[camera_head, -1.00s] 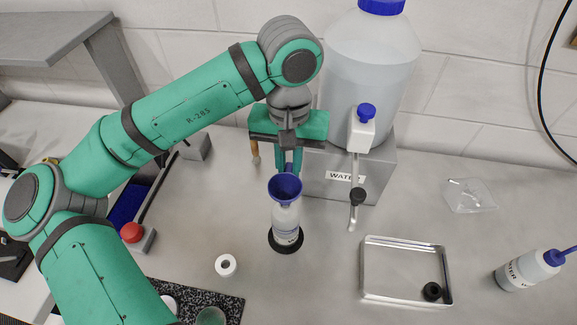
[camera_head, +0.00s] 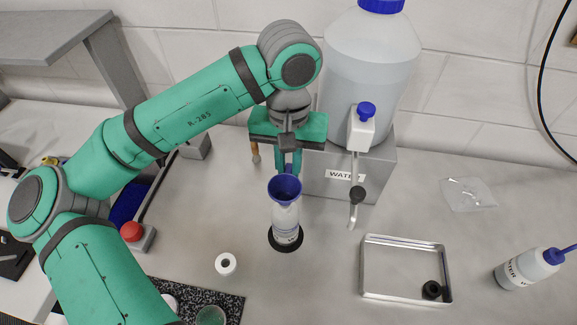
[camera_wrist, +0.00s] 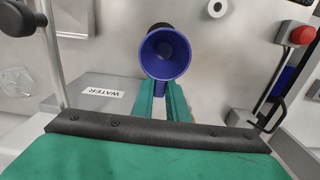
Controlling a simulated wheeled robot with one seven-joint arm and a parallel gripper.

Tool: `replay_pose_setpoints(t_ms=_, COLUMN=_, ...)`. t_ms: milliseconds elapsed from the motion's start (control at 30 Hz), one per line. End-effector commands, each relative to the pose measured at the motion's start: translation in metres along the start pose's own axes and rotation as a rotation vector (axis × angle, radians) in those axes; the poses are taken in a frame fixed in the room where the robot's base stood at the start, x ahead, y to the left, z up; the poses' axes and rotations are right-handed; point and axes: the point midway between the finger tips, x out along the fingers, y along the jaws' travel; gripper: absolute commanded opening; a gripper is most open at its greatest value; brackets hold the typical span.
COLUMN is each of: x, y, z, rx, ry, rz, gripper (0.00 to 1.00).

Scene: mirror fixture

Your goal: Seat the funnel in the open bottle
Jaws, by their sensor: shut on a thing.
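The blue funnel (camera_head: 285,188) sits at the mouth of the white bottle (camera_head: 286,222), its wide cone facing up. The bottle stands upright on a black round base (camera_head: 285,244). My gripper (camera_head: 288,168) is shut on the funnel's rim side or tab, from behind it. In the wrist view the funnel (camera_wrist: 165,52) shows just beyond the green fingertips (camera_wrist: 161,88), with a blue tab between them. The funnel's stem and the bottle mouth are hidden by the cone, so I cannot tell how deep the stem is.
A large water container (camera_head: 368,60) with a tap (camera_head: 357,195) stands behind right. A metal tray (camera_head: 395,290) holding a black cap (camera_head: 432,290) lies right.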

Motion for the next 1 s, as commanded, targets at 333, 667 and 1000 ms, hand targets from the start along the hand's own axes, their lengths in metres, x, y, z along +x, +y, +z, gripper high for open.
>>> replay_pose_setpoints(t_ms=333, x=0.004, y=0.000, z=0.000, rx=0.000, ry=-0.001, rz=0.000, gripper=0.00)
replay_pose_setpoints(t_ms=667, x=0.009, y=-0.001, z=0.000, rx=-0.001, ry=-0.001, rz=0.000, gripper=0.00)
replay_pose_setpoints(t_ms=1000, x=0.013, y=0.000, z=0.000, rx=0.000, ry=-0.001, rz=0.000, gripper=0.00)
